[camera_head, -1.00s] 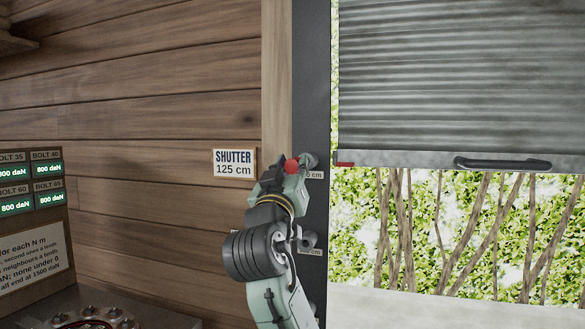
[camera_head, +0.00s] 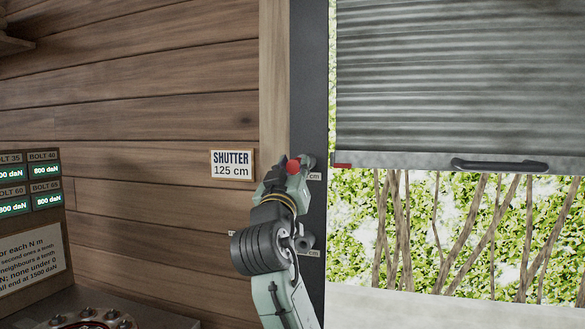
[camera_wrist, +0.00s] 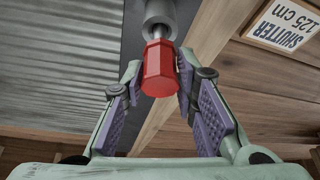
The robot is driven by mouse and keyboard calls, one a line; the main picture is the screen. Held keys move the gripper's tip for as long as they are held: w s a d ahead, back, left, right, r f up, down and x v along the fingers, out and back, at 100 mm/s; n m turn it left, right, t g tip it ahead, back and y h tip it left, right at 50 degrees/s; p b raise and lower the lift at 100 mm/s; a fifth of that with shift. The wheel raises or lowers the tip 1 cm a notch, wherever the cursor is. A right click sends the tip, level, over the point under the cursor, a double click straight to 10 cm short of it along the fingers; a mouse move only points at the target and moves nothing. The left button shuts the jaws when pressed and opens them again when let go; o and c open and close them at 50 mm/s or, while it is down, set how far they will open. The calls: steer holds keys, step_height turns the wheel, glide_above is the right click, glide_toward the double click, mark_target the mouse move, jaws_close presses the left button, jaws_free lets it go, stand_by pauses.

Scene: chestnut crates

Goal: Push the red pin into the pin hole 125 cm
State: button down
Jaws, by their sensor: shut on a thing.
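The red pin (camera_head: 293,167) has a faceted red head, which is large in the wrist view (camera_wrist: 159,70). My gripper (camera_head: 291,177) is shut on the head, with one purple-padded finger on each side in the wrist view (camera_wrist: 160,84). A short length of the pin's metal shaft shows between the head and a grey round socket (camera_wrist: 159,14) on the dark rail. The shaft is in line with the socket and its tip is hidden. The rail label beside it is partly covered and only "cm" reads. A sign reads "SHUTTER 125 cm" (camera_head: 232,164).
The ribbed shutter (camera_head: 450,80) hangs right of the dark rail (camera_head: 309,90), with a black handle (camera_head: 500,164) and a red mark (camera_head: 342,166) on its bottom bar. Another socket (camera_head: 305,242) sits lower on the rail. A panel with green displays (camera_head: 30,205) stands left.

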steer(key=shift+w+d+p, duration=0.2)
steer(key=shift+w+d, duration=0.05)
steer(key=shift+w, duration=0.5)
steer(key=shift+w+d+p, duration=0.2)
steer(key=shift+w, duration=0.5)
steer(key=c, duration=1.2)
jaws_free()
